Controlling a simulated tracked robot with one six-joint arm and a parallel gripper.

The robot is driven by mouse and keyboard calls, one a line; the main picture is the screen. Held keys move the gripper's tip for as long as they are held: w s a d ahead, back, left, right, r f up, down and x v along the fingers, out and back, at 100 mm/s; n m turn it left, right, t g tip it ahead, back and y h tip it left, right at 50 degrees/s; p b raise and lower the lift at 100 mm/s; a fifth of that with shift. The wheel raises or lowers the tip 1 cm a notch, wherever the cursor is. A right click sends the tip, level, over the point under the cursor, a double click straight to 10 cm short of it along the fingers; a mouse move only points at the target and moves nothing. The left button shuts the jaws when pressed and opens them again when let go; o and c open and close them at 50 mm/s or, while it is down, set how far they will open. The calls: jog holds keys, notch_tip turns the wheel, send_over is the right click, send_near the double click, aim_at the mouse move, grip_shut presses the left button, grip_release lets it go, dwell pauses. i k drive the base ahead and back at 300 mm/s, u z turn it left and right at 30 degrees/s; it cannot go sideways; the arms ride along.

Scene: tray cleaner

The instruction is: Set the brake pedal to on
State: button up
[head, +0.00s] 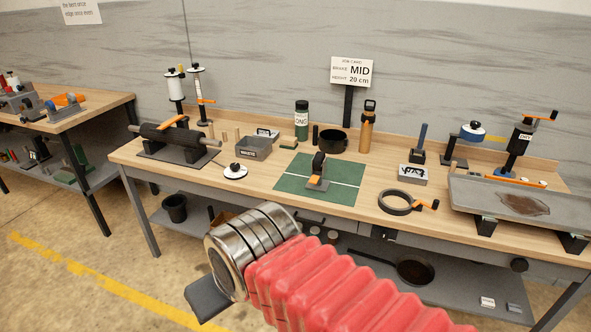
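I cannot pick out the brake pedal for certain. A small black and grey device with an orange tab (316,181) stands on a green mat (345,194) in the middle of the bench; the tab may be a pedal, and its setting cannot be read. A job card (352,72) behind it reads "BRAKE MID" and "HEIGHT 20 cm". My gripper (207,298) shows only as a dark grey piece beyond my metal wrist, in front of the bench and apart from the things on it. Its fingertips are mostly hidden.
The wooden bench (262,190) holds a black roller (175,134), a grey box (252,147), a black ring (396,202) with an orange handle, and a stained grey tray (470,205). A pan (414,271) sits on the shelf below. The floor (80,240) at left is clear.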

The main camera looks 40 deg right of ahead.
aim_at(314, 179)
jog(key=z, duration=0.3)
jog(key=i, duration=1.3)
jog(key=z, duration=0.6)
